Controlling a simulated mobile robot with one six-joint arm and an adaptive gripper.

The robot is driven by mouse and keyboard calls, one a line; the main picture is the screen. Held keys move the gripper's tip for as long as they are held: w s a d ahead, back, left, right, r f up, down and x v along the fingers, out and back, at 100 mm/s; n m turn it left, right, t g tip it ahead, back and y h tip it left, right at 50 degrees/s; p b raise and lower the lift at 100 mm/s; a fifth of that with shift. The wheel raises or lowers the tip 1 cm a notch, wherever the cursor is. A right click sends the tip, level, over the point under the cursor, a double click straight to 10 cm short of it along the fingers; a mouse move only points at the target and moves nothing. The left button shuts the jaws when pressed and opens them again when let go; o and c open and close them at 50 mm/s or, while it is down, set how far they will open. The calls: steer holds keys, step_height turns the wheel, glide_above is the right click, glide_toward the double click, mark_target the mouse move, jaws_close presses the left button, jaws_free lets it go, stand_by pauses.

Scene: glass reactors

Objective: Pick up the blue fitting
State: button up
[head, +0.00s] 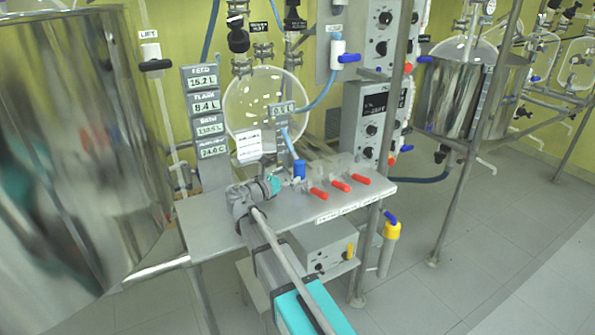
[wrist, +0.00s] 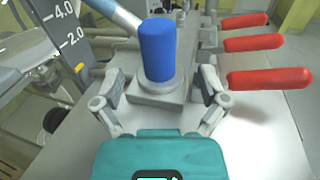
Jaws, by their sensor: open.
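The blue fitting (wrist: 158,50) is a short upright blue cylinder on a grey block (wrist: 160,92) in the wrist view. In the head view the blue fitting (head: 299,169) stands on the metal shelf, with a light blue hose close behind it. My gripper (wrist: 160,92) is open, with its two fingers spread to the left and right of the fitting's base. I cannot tell whether the fingertips touch the block. In the head view my gripper (head: 275,184) is just left of and in front of the fitting, and its fingertips are hard to make out.
Several red-handled valves (head: 340,186) sit right of the fitting; red handles (wrist: 270,78) are close to my right finger. A white label card (head: 248,146) and stacked displays (head: 203,110) stand to the left. A large steel vessel (head: 75,150) fills the left side.

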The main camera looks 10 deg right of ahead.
mark_target(296, 171)
steer(key=shift+d, duration=0.1)
steer(key=shift+x, duration=2.55)
jaws_close()
